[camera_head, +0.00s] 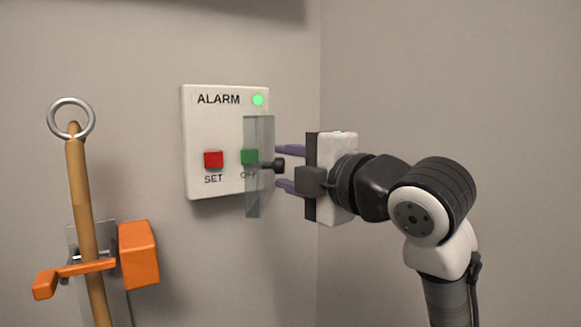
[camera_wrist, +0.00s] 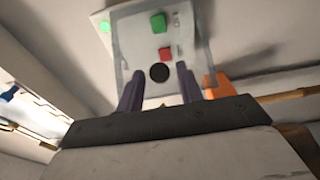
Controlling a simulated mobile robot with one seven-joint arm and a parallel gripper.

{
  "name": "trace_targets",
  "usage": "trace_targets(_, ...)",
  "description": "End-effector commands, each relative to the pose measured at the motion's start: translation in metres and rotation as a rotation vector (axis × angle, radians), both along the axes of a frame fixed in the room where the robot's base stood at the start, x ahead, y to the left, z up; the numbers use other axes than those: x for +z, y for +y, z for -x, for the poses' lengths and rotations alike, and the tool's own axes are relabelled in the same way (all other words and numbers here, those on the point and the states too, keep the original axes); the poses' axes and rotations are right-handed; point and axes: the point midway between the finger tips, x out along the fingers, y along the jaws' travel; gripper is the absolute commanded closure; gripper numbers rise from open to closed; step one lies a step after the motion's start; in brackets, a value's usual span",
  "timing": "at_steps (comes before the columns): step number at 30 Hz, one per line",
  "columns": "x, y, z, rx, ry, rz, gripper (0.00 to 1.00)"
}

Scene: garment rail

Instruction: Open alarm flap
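The white alarm panel (camera_head: 226,180) is on the wall, with a red SET button (camera_head: 213,159), a green OFF button (camera_head: 249,157) and a lit green lamp (camera_head: 258,100). The clear flap (camera_head: 259,203) stands out from the panel at an angle, seen narrow in the head view. Its black knob (camera_head: 279,166) faces my gripper (camera_head: 281,168). The two purple fingers are apart, above and below the knob, with gaps to it. In the wrist view the knob (camera_wrist: 160,72) shows between the fingers (camera_wrist: 160,80), with the flap (camera_wrist: 135,50) behind.
A wooden pole (camera_head: 82,190) with a metal ring (camera_head: 71,118) on top hangs at the left in an orange clamp (camera_head: 140,254) on a wall plate. A wall corner is just behind my gripper. Bare wall lies to the right.

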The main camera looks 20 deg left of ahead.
Motion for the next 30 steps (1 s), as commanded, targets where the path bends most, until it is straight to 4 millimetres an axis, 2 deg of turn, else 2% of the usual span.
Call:
trace_targets(1,0.000,0.000,0.000,0.000,0.000,0.000,0.70)
trace_targets(8,0.000,0.000,0.000,0.000,0.000,0.000,1.00)
trace_targets(17,0.000,-0.003,-0.003,0.024,0.006,0.002,1.00)
trace_targets(30,0.002,-0.042,-0.038,0.350,0.006,0.001,1.00)
